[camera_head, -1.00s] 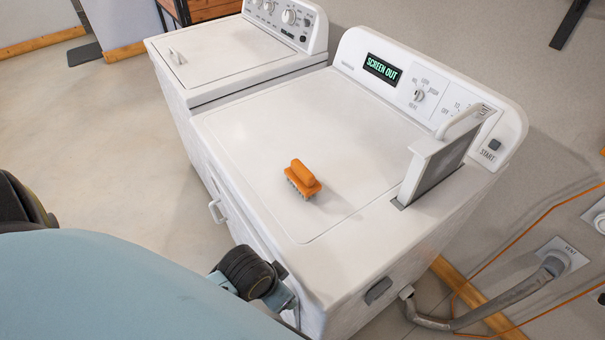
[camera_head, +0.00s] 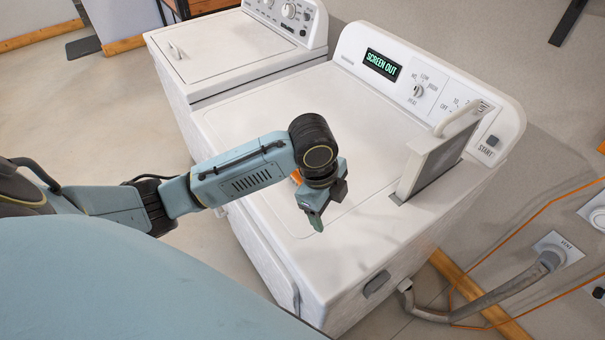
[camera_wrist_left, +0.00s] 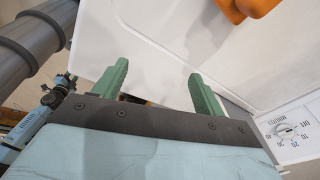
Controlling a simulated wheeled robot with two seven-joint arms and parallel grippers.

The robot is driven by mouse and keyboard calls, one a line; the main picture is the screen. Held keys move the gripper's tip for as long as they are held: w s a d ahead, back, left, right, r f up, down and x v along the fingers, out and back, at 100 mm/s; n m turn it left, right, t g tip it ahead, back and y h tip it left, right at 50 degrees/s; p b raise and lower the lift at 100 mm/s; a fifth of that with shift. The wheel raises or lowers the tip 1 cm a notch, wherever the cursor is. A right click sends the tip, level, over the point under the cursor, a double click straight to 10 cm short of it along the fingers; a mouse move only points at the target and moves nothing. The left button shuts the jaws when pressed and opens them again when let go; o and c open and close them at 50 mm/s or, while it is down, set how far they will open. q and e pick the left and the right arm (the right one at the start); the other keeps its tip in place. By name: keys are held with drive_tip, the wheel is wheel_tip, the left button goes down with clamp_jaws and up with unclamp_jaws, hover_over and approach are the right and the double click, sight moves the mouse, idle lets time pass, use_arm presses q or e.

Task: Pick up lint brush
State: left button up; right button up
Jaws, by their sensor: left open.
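The lint brush (camera_head: 296,176) is orange and sits on top of the white dryer (camera_head: 250,110). In the head view my left arm hides nearly all of it, and only an orange sliver shows. In the left wrist view part of the orange brush (camera_wrist_left: 246,8) shows at the top right edge, beyond the fingers and apart from them. My left gripper (camera_head: 316,220) hangs over the front part of the dryer top, just in front of the brush. Its green fingers (camera_wrist_left: 155,78) are spread and empty in the wrist view. My right gripper is not in view.
A raised lint screen (camera_head: 432,165) stands up from the dryer top, right of my left gripper. The control panel (camera_head: 425,85) rises at the back, its display reading "SCREEN OUT". A white washer (camera_head: 215,50) stands to the left. A grey hose (camera_head: 490,300) runs at the right.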

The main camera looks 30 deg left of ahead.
use_arm(q)
drive_tip(key=w+a+r+m+g+y, duration=0.15)
drive_tip(key=w+a+r+m, duration=0.25)
drive_tip(key=w+a+r, duration=0.6)
drive_tip(key=shift+m, duration=0.3)
drive_tip(key=f, duration=0.2)
drive_tip(key=s+f, duration=0.1)
drive_tip(key=f, duration=0.2)
drive_tip(key=s+a+f, duration=0.1)
drive_tip(key=f, duration=0.2)
drive_tip(key=shift+a, duration=0.1)
drive_tip(key=shift+w+a+f, duration=0.1)
drive_tip(key=shift+f, duration=1.35)
drive_tip(key=shift+a+f, duration=0.1)
drive_tip(key=shift+f, duration=1.35)
drive_tip(key=c, duration=1.1)
